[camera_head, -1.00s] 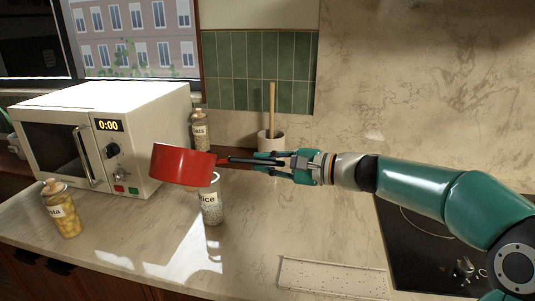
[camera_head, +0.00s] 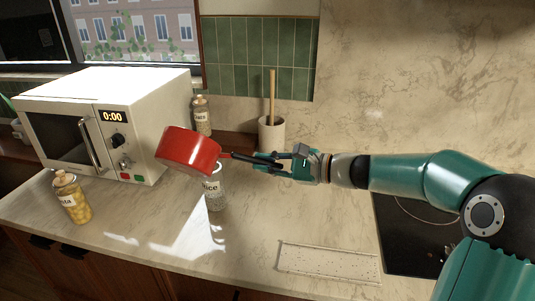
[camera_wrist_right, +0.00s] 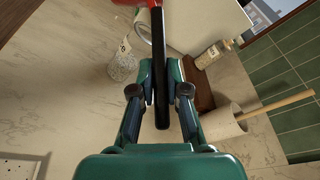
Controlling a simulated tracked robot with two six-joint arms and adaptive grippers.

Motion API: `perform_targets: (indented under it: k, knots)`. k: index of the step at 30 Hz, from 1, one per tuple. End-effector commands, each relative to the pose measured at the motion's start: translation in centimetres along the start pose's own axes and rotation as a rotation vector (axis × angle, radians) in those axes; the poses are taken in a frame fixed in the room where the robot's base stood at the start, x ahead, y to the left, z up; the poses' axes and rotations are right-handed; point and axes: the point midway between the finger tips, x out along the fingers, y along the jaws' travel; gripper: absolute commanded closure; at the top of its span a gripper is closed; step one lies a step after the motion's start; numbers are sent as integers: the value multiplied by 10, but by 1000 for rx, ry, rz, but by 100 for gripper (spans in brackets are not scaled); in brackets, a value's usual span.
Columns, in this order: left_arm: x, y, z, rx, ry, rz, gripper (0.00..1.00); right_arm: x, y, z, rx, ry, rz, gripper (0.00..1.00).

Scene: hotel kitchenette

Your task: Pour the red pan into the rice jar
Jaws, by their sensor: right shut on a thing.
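The red pan (camera_head: 188,151) is in the air above and slightly left of the rice jar (camera_head: 215,188), tilted with its left side higher than its right. My right gripper (camera_head: 268,158) is shut on the pan's dark handle (camera_wrist_right: 160,70). The rice jar stands upright on the counter, its top partly hidden behind the pan in the head view. It also shows in the right wrist view (camera_wrist_right: 123,66), left of the handle. The pan's contents are hidden. My left gripper is not in view.
A white microwave (camera_head: 100,95) stands at the left. A pasta jar (camera_head: 72,197) stands before it, and another jar (camera_head: 202,115) behind the pan. A utensil crock (camera_head: 271,134) is at the back.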

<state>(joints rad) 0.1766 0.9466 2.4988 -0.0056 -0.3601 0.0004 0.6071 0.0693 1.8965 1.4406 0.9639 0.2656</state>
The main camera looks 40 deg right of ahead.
Motion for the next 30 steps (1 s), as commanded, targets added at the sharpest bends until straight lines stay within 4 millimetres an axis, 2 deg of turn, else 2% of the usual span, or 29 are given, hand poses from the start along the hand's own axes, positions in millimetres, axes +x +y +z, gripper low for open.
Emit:
perform_targets:
  k: [16,30]
  knots:
    - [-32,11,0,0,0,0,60,1,7,-5,193,-17,27,100]
    - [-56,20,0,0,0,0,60,4,23,-18,482,-37,73,100]
